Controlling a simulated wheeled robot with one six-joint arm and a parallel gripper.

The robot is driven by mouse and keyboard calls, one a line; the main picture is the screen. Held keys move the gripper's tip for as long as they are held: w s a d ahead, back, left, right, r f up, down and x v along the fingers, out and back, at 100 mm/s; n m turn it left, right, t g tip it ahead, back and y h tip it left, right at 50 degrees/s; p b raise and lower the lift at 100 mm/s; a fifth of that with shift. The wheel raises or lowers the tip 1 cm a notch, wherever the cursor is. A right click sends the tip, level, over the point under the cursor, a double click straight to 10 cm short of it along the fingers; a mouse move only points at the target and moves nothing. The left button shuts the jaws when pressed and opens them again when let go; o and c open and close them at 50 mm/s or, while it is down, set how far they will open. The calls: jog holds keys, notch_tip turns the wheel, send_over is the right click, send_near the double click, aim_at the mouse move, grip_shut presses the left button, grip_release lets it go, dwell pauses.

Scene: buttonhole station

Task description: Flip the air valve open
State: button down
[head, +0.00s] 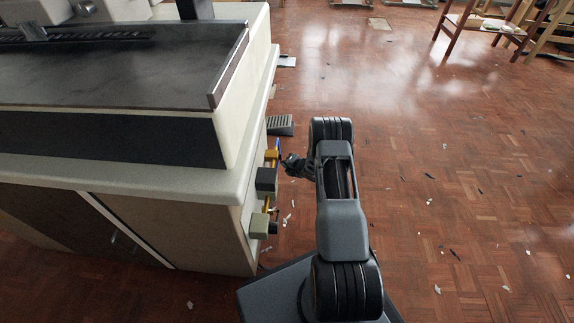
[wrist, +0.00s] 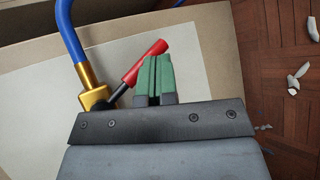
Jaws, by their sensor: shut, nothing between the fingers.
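The air valve has a brass body (wrist: 94,98) with a blue hose (wrist: 70,35) rising from it, at the left of the wrist view. Its lever has a red grip (wrist: 146,61) on a dark stem, slanting up and right from the body, at an angle to the hose. My gripper (wrist: 157,62) has green fingers, pressed together with nothing between them. They stand just right of the red grip; I cannot tell whether they touch it. In the head view my gripper (head: 286,164) is at the station's right side, by the brass fittings, and the lever is not clear there.
A dark box (head: 266,180) and a pale green box (head: 259,225) project from the station's side, below the overhanging worktop (head: 130,178). A foot pedal (head: 280,124) is on the floor beyond. The wooden floor (head: 460,190) to the right is open, with scattered scraps.

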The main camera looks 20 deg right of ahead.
jog(key=shift+a, duration=0.1)
dwell(0.4)
jog(key=shift+s+a+r+p, duration=0.25)
jog(key=shift+s+p, duration=0.05)
jog(key=shift+s, duration=0.35)
jog(key=s+d+r+p, duration=0.1)
jog(key=s+d, duration=0.1)
jog(key=s, duration=0.4)
jog(key=s+d+r+p, duration=0.1)
jog(key=s+d+r, duration=0.1)
jog(key=s, duration=0.4)
jog(key=shift+r+p, duration=0.15)
jog(key=shift+p, duration=0.25)
